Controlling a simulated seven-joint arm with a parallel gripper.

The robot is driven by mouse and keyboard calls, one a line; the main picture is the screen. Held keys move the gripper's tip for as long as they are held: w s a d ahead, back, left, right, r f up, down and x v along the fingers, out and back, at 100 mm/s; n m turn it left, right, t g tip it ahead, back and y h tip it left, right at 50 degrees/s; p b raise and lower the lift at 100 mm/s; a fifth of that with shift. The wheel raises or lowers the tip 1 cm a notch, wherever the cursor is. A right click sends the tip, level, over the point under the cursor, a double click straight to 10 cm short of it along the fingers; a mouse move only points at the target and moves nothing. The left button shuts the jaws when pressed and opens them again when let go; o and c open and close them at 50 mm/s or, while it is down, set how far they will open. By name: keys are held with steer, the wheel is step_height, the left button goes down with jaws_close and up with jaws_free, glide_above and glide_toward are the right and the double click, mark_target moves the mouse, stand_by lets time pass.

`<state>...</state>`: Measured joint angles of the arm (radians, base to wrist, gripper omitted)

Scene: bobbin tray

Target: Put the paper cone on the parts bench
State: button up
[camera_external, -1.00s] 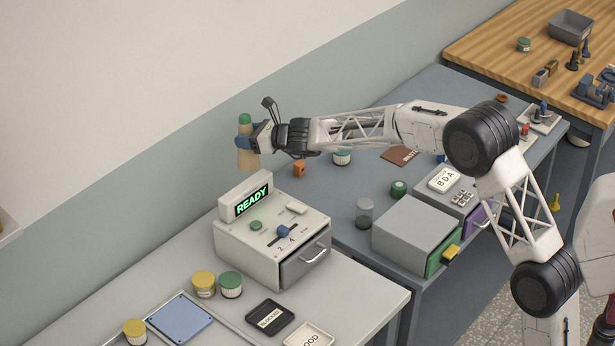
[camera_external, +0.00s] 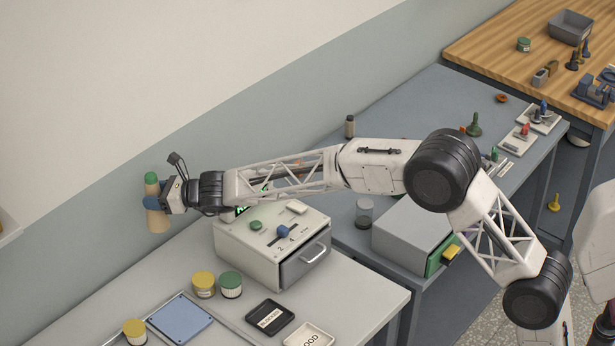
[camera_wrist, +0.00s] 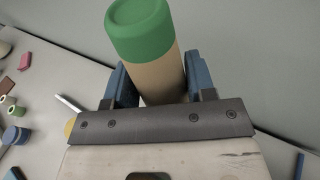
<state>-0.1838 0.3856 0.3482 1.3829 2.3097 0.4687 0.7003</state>
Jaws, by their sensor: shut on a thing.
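The paper cone (camera_external: 157,220) is tan with a green top and is held roughly upright in the air, tilted a little. My gripper (camera_external: 165,200) is shut on it, at the far left of my outstretched arm, in front of the wall. In the wrist view the cone (camera_wrist: 155,75) stands between the two blue fingers of my gripper (camera_wrist: 152,85), its green cap toward the camera. Its lower end is hidden there. No surface in the external view is plainly labelled as the parts bench.
Below is a light grey bench (camera_external: 200,258) with a grey machine box (camera_external: 270,245), yellow-lidded (camera_external: 204,284) and green-lidded (camera_external: 231,285) jars, a blue plate (camera_external: 180,318) and a black tray (camera_external: 269,317). A blue-grey bench (camera_external: 420,110) and a wooden bench (camera_external: 500,45) lie to the right.

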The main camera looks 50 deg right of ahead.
steer(key=a+f, duration=0.5)
steer(key=shift+s, duration=0.4)
steer(key=shift+f, duration=0.1)
step_height(320, 180, down, 6)
stand_by(0.7)
steer(key=shift+f, duration=0.15)
steer(key=shift+f, duration=1.8)
steer(key=shift+f, duration=0.1)
steer(key=o, duration=0.9)
